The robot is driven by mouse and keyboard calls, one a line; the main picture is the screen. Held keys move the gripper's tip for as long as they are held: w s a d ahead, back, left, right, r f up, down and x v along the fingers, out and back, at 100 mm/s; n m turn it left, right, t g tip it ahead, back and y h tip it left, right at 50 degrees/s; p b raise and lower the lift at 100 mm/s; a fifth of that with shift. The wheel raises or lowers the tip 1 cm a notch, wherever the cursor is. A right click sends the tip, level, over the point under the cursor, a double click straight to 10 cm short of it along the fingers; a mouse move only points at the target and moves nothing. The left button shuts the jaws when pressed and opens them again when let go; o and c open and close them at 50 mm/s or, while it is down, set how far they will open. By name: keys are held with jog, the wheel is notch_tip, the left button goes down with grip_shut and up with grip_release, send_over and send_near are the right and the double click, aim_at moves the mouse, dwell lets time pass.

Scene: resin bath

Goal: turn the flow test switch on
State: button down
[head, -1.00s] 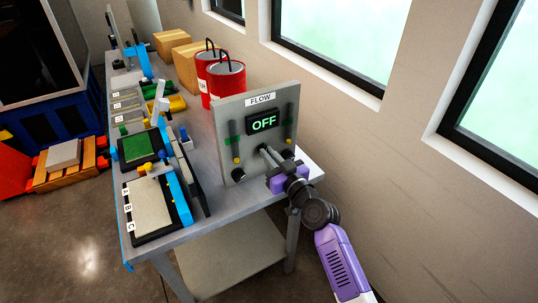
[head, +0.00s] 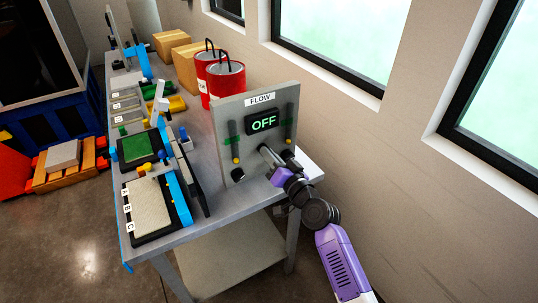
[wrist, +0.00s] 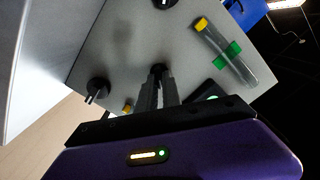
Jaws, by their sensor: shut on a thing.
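The grey flow panel (head: 220,145) stands upright at the table's near right end, and its display (head: 264,122) reads OFF in green. My gripper (head: 264,150) reaches to the panel's face just below the display. It is shut on a small dark part, which I take to be the flow test switch (wrist: 158,68), mostly hidden by the fingertips. In the wrist view my fingers (wrist: 158,78) meet this part between two black knobs, one on the left (wrist: 97,90) and one at the top edge (wrist: 165,3).
Clear tubes with yellow ends and green clips (head: 235,140) flank the display. Red buckets (head: 228,80) stand behind the panel, and trays (head: 152,207) lie to its left. The wall with windows is at the right. Floor is free in front of the table.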

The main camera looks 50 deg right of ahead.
jog(key=m+p, duration=0.1)
jog(key=m, duration=0.9)
jog(key=shift+d+f+p, duration=0.1)
jog(key=shift+p, duration=0.3)
jog(key=shift+s+m, duration=0.1)
jog(key=shift+m, duration=0.3)
jog(key=c, duration=1.5)
grip_release()
jog(key=b+v, duration=0.1)
jog(key=v, duration=0.6)
jog(key=shift+s, duration=0.4)
